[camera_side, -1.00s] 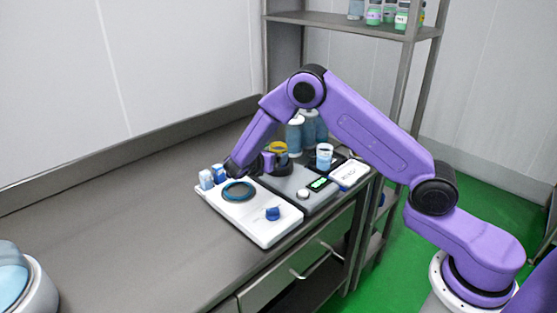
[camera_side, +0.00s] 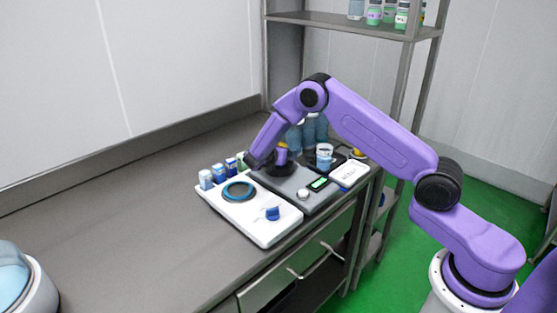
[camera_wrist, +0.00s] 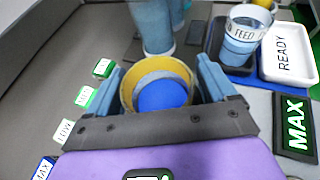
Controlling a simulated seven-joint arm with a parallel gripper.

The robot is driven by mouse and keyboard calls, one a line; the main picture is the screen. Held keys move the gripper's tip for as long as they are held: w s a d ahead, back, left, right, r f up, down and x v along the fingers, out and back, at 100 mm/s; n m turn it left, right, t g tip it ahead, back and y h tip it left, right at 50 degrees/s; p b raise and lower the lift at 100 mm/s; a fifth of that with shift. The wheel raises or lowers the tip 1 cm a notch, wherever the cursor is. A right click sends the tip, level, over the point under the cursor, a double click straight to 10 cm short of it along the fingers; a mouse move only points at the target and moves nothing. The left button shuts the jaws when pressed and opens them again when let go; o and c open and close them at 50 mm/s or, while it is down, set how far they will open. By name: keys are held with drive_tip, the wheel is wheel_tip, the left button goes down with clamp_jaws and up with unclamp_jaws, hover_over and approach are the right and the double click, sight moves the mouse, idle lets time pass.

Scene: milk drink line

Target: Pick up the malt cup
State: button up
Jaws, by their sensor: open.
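A cup with a yellow rim and blue inside (camera_wrist: 162,90) stands between the fingers of my gripper (camera_wrist: 160,78) in the wrist view. Blue fingers flank it left and right, and the jaws are open. No label shows on this cup, so I cannot tell whether it is the malt cup. In the side view, my gripper (camera_side: 268,162) is low over the grey device and hides most of this cup. A second, clear-and-blue cup (camera_wrist: 243,36) with a band reading "FEED" stands on a dark pad to the right.
Tall blue bottles (camera_wrist: 157,25) stand just behind the yellow-rimmed cup. A white tray marked READY (camera_wrist: 288,55) lies at the right. A white panel (camera_side: 262,229) with a blue ring and knob sits in front. Small labelled blocks line the left.

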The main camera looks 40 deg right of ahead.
drive_tip(key=c, duration=1.3)
drive_tip(key=shift+r, duration=0.1)
drive_tip(key=shift+r, duration=0.1)
